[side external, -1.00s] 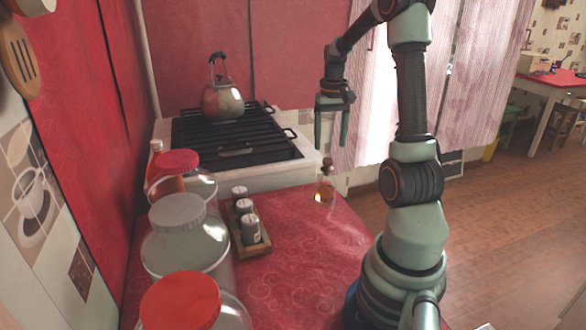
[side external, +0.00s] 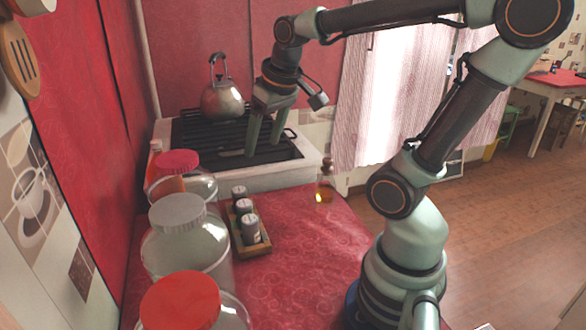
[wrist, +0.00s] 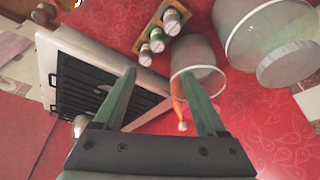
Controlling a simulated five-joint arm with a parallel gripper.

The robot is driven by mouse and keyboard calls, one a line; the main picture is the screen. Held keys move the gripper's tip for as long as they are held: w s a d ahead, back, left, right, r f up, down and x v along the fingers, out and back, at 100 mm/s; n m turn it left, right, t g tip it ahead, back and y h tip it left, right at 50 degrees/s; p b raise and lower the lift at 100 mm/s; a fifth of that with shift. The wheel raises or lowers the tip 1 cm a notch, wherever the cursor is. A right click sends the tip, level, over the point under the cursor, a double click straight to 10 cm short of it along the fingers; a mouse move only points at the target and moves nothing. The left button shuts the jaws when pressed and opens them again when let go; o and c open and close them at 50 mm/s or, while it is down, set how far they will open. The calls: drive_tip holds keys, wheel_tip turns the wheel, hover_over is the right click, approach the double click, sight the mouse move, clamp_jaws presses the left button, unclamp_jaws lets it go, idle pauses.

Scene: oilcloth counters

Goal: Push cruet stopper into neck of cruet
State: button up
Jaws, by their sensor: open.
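The cruet (side external: 325,190) is a small clear glass bottle with yellow liquid at the bottom. It stands upright near the counter's far right corner, beside the stove. A brownish stopper (side external: 326,166) shows at its top; how deep it sits in the neck is too small to tell. My gripper (side external: 262,148) is open and empty, fingers pointing down, over the front of the stove, left of the cruet and higher. In the wrist view my gripper's fingers (wrist: 158,72) are spread with nothing held between them.
A kettle (side external: 222,100) stands on the black stove grate (side external: 195,135). A wooden rack (side external: 262,240) of shakers sits left of the cruet.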

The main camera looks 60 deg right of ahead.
drive_tip(key=s+a+f+n+t+y, duration=0.1)
drive_tip(key=s+a+n, duration=0.1)
drive_tip(key=a, duration=0.6)
drive_tip(key=shift+n+t, duration=0.4)
idle(0.5)
